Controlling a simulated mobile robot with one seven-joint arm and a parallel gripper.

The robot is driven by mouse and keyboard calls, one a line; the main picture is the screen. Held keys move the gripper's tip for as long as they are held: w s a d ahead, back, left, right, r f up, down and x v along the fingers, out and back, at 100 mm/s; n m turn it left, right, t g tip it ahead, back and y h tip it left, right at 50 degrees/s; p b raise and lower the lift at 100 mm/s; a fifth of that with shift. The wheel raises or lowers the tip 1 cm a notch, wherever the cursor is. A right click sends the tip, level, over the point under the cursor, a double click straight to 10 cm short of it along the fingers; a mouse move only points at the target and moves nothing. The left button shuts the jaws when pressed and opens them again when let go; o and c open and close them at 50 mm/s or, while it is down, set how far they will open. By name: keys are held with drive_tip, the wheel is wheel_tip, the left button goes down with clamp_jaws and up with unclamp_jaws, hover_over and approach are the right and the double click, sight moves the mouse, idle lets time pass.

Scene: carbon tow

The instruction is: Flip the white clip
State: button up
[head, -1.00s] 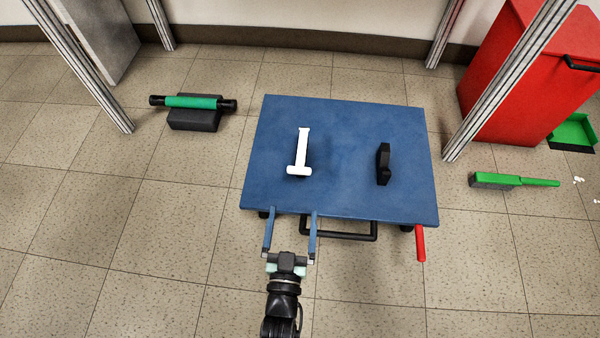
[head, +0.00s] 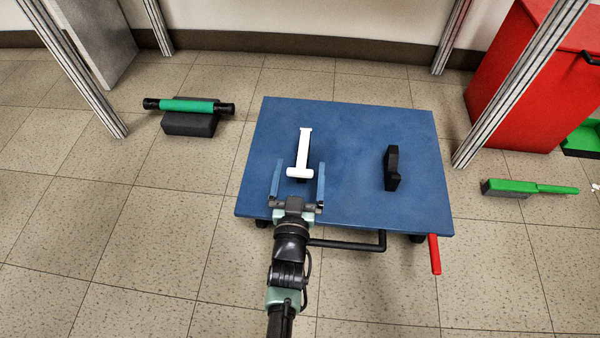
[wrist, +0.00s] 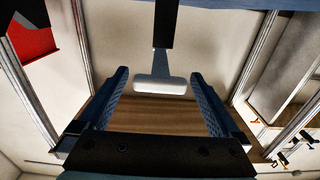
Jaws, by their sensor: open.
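The white clip (head: 303,152) is a T-shaped piece on the blue table, left of its middle. Its long stem points to the far edge and its crossbar faces me, with a dark part just visible beneath. My gripper (head: 300,164) is open and empty, its two blue fingers pointing away from me on either side of the crossbar. In the wrist view the crossbar of the white clip (wrist: 160,86) shows between and just past the open fingertips (wrist: 160,82). I see no contact with either finger.
The blue table (head: 350,120) also bears an upright black clip (head: 391,168) to the right. A black handle bar (head: 350,245) and a red handle (head: 435,254) stick out at its near side. Metal posts (head: 520,80) stand around.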

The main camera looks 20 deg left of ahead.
clamp_jaws()
idle(0.5)
drive_tip(key=shift+r+p, duration=0.15)
drive_tip(key=shift+p, duration=0.15)
